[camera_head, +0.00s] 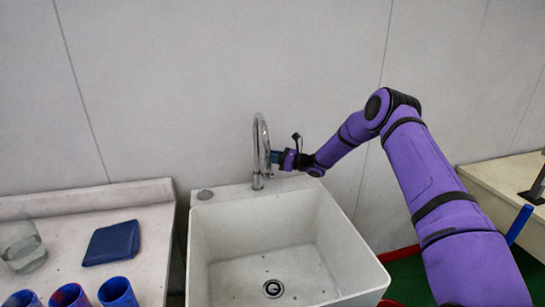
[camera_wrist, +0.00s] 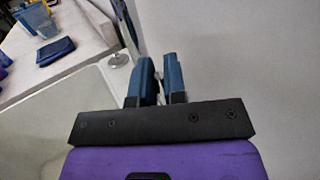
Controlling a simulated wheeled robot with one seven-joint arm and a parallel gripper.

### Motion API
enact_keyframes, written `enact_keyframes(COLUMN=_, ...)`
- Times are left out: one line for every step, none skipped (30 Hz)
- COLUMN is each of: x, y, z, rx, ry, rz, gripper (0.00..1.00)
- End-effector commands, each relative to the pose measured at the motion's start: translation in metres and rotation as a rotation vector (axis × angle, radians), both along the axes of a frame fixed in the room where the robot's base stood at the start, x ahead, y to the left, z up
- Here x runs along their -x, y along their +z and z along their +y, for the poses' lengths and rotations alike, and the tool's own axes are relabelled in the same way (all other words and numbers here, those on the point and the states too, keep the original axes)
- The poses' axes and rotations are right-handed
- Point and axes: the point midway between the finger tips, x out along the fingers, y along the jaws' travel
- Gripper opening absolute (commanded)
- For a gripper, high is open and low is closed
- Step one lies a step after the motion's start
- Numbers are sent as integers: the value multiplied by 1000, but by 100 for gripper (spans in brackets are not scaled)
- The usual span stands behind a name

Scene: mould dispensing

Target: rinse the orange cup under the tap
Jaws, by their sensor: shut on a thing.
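The chrome tap (camera_head: 257,150) stands upright at the back of the white sink (camera_head: 205,235). I cannot make out an orange cup in either view. No water stream is clear to see.
A counter (camera_head: 155,240) at the left bears a folded dark blue cloth (camera_head: 112,243), a clear glass (camera_head: 22,245) and several blue cups (camera_head: 117,293) at the front edge. The basin is empty, with a drain (camera_head: 273,288). Another counter (camera_head: 500,180) is at the right.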

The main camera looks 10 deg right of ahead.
Motion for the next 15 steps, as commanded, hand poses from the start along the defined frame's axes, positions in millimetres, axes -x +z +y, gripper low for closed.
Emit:
enact_keyframes(x=2, y=-1, z=-1, rx=-2, ry=-2, rz=-15, gripper=0)
enact_keyframes(x=3, y=-1, z=-1, rx=-2, ry=-2, rz=-24, gripper=0)
enact_keyframes(x=3, y=-1, z=-1, rx=-1, ry=-3, rz=-33, gripper=0)
enact_keyframes(x=4, y=0, z=-1, rx=-1, ry=-3, rz=-37, gripper=0)
enact_keyframes(x=4, y=0, z=-1, rx=0, ry=-3, rz=-40, gripper=0)
enact_keyframes(x=4, y=0, z=-1, rx=0, ry=-3, rz=-42, gripper=0)
enact_keyframes(x=4, y=0, z=0, rx=0, ry=-3, rz=-42, gripper=0)
enact_keyframes(x=4, y=0, z=0, rx=0, ry=-3, rz=-42, gripper=0)
enact_keyframes(x=4, y=0, z=0, rx=0, ry=-2, rz=-42, gripper=0)
enact_keyframes(x=4, y=0, z=-1, rx=1, ry=-3, rz=-41, gripper=0)
enact_keyframes(x=4, y=0, z=-1, rx=1, ry=-3, rz=-41, gripper=0)
enact_keyframes(x=4, y=0, z=-1, rx=1, ry=-2, rz=-41, gripper=0)
enact_keyframes(x=4, y=0, z=-1, rx=1, ry=-2, rz=-41, gripper=16)
enact_keyframes(x=4, y=0, z=-1, rx=1, ry=-3, rz=-41, gripper=23)
enact_keyframes(x=4, y=0, z=-1, rx=1, ry=-3, rz=-41, gripper=33)
